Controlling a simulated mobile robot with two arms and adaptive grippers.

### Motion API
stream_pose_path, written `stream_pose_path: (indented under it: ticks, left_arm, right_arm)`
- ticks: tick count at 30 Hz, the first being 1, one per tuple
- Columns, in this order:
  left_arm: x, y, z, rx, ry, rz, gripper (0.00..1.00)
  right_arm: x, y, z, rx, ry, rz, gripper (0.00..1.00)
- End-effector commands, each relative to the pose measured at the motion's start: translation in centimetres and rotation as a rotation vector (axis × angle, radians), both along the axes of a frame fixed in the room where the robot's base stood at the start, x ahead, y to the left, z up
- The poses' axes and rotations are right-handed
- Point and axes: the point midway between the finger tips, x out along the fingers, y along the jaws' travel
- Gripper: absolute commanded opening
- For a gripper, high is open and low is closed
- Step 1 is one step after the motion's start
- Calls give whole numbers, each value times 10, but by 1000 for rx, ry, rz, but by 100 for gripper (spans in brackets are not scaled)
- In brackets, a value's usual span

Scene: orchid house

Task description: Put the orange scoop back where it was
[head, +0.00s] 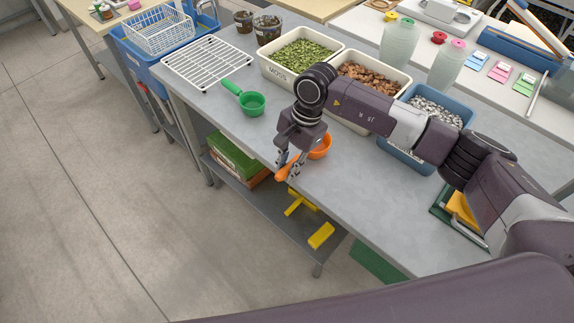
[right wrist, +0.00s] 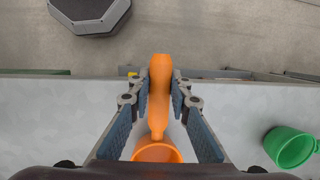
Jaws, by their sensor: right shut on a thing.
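The orange scoop (head: 320,147) is at the front edge of the grey bench (head: 228,113), partly hidden by my right gripper in the head view. My right gripper (head: 290,168) points down and is shut on the scoop's handle. In the right wrist view the orange scoop (right wrist: 157,150) shows with its handle between the two fingers (right wrist: 158,98) and its cup nearest the camera. I cannot tell if the scoop touches the bench. My left gripper is not in view.
A green scoop (head: 252,103) lies to the left, near a white wire rack (head: 207,62). Behind stand a moss tub (head: 268,72), a bark tub (head: 408,80) and a blue tub of gravel (head: 427,172). Dark pots (head: 267,30) stand at the back.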

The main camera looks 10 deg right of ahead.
Motion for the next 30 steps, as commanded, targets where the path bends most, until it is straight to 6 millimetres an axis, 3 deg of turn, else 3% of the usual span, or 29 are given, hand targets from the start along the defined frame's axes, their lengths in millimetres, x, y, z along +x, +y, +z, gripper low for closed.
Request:
stream_pose_path:
  ticks: [9,10,14,26,30]
  left_arm:
    - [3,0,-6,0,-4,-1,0]
    - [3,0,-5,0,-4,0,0]
    - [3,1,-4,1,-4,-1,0]
    - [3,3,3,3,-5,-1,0]
    - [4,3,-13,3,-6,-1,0]
  right_arm:
    - [1,0,-3,1,-2,0,0]
    - [1,0,-2,1,-1,0,20]
    - [0,0,-2,1,-1,0,34]
    - [0,0,4,1,-1,0,35]
    - [4,-6,22,1,-7,0,35]
